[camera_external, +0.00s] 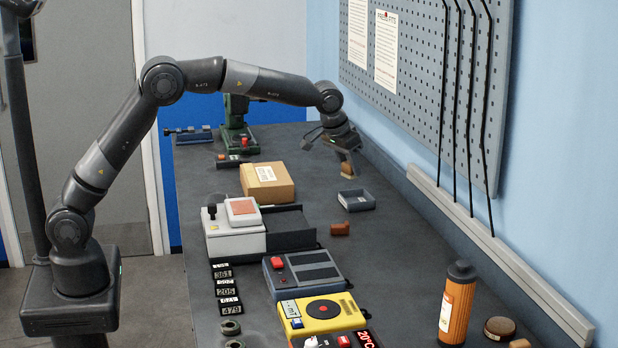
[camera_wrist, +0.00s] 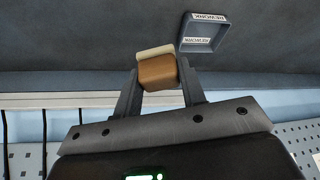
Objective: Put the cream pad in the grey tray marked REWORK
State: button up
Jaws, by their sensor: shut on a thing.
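The cream pad (camera_wrist: 155,52) is a pale layer on one face of a brown block (camera_wrist: 158,73). My gripper (camera_wrist: 160,66) is shut on this block, with a finger on either side. In the external view my gripper (camera_external: 343,150) holds it above the bench by the right-hand wall, beyond the grey tray. The small grey tray (camera_external: 360,207) stands on the bench, nearer the external camera. In the wrist view the tray (camera_wrist: 203,30) lies beyond the pad to the upper right. It looks empty, and its labels are upside down and seem to read REWORK.
A cardboard box (camera_external: 268,183) stands left of the tray. A small reddish-brown block (camera_external: 340,229) lies in front of it. A white device (camera_external: 235,238), a yellow meter (camera_external: 322,313) and an orange bottle (camera_external: 457,303) stand nearer. Bench around the tray is mostly clear.

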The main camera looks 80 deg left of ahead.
jog(key=shift+w+a+f, duration=0.6)
jog(key=shift+a+f, duration=0.95)
jog(key=shift+f, duration=0.1)
jog(key=shift+w+a+f, duration=0.55)
jog(key=shift+a+f, duration=0.95)
jog(key=shift+f, duration=0.2)
jog(key=shift+w+a+f, duration=0.6)
jog(key=shift+a+f, duration=0.95)
jog(key=shift+f, duration=0.1)
jog(key=shift+f, duration=0.65)
jog(key=o, duration=1)
jog(key=shift+r, duration=0.3)
jog(key=v, duration=1.2)
jog(key=shift+s+r, duration=0.15)
jog(key=shift+r, duration=0.25)
